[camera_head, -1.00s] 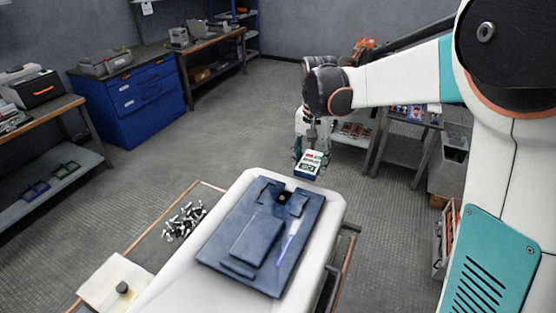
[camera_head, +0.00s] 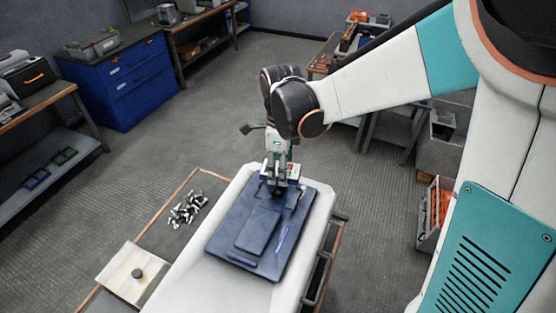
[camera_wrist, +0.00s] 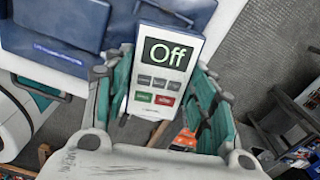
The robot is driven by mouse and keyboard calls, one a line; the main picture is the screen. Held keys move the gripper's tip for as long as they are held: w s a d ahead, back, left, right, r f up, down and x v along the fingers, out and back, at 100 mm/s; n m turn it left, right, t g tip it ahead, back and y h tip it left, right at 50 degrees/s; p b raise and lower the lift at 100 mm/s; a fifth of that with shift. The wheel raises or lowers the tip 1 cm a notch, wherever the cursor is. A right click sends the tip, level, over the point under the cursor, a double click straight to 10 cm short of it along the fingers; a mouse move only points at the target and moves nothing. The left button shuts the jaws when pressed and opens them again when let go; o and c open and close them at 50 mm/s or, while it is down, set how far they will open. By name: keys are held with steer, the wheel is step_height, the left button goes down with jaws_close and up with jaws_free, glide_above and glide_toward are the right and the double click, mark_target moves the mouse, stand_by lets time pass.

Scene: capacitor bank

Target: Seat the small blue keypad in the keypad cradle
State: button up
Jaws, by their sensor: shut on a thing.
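The small keypad, white-faced with blue sides, shows in the wrist view (camera_wrist: 165,75); its display reads "Off" and it has grey, green and red buttons. My gripper (camera_wrist: 158,85) is shut on it, one teal-and-grey finger on each long side. In the head view my gripper (camera_head: 278,182) is over the far end of the dark blue board (camera_head: 240,255), and the keypad (camera_head: 294,172) is partly hidden behind the fingers. The board has raised blocks, likely the cradle, at that end. I cannot tell whether the keypad touches it.
The board lies on a white rounded top (camera_head: 200,285). Several screws (camera_head: 187,208) and a pale plate with a dark knob (camera_head: 137,272) lie to its left. A blue drawer cabinet (camera_head: 120,85) and benches stand behind, with open floor between.

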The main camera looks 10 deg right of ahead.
mark_target(278, 191)
steer(key=shift+s+a+r+m+p, duration=0.15)
steer(key=shift+s+a+m+p, duration=0.15)
steer(key=shift+m, duration=0.3)
steer(key=shift+s+a+r+m+p, duration=0.15)
steer(key=shift+s+m, duration=0.25)
steer(key=shift+m, duration=0.2)
steer(key=shift+f+b, duration=1.85)
steer(key=shift+f, duration=0.85)
steer(key=shift+f+b, duration=0.6)
steer(key=shift+f, duration=0.1)
steer(key=o, duration=1.3)
step_height(278, 191, up, 12)
steer(key=s+d+f+n+t+b, duration=0.2)
steer(key=s+d+n, duration=0.1)
steer(key=n, duration=0.5)
steer(key=s+d+f+n+t+b, duration=0.2)
steer(key=s+d+n+b, duration=0.1)
steer(key=s+n, duration=0.3)
steer(key=s+d+f+n+t+b, duration=0.2)
steer(key=s+d+n+t+b, duration=0.1)
steer(key=n, duration=0.7)
steer(key=shift+s+d+f+n, duration=0.2)
steer(key=shift+s+d, duration=0.2)
steer(key=shift+s, duration=0.2)
steer(key=shift+s+d+f+n, duration=0.1)
steer(key=shift+s+d+n, duration=0.1)
steer(key=shift+s+d, duration=0.3)
